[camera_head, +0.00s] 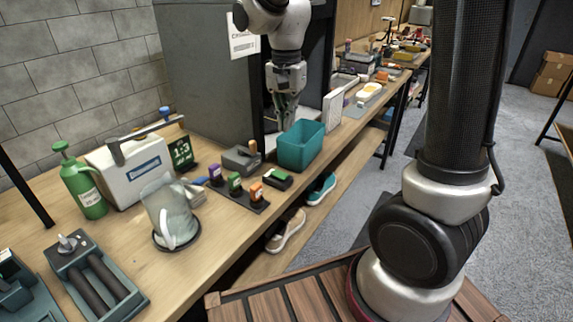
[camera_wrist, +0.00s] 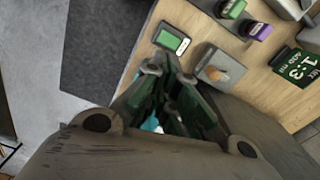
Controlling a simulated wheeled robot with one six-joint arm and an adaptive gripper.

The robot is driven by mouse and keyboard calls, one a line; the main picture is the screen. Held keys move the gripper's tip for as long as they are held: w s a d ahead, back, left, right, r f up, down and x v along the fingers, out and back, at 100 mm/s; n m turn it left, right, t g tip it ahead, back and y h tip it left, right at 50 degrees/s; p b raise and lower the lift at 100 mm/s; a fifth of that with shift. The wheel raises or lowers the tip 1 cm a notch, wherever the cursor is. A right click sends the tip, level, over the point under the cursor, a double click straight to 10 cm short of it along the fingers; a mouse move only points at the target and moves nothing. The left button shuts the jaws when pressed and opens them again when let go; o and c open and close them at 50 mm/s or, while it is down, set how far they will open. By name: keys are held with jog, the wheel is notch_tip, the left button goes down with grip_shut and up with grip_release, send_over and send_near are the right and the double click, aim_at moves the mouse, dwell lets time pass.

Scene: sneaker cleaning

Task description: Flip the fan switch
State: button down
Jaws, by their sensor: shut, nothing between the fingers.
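A small grey box (camera_head: 242,158) with an upright tan lever (camera_head: 252,147) stands on the bench left of the teal bin; it looks like the switch, but I can read no label on it. In the wrist view the grey box (camera_wrist: 208,58) and its tan lever (camera_wrist: 218,73) lie just right of the fingertips. My gripper (camera_head: 283,126) is shut and empty, pointing down behind the teal bin, to the right of the lever and apart from it. The shut fingers also show in the wrist view (camera_wrist: 165,72). No fan is clearly visible.
The teal bin (camera_head: 301,148) stands close in front of my gripper. A small green-screened device (camera_head: 277,180) and a row of coloured blocks (camera_head: 236,186) lie nearby. A large grey cabinet (camera_head: 215,75) rises behind. A jug (camera_head: 170,208) and a white case (camera_head: 133,168) are farther left.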

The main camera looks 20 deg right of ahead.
aim_at(280, 175)
jog(key=shift+m, duration=1.2)
notch_tip(280, 175, down, 14)
jog(key=shift+f, duration=0.3)
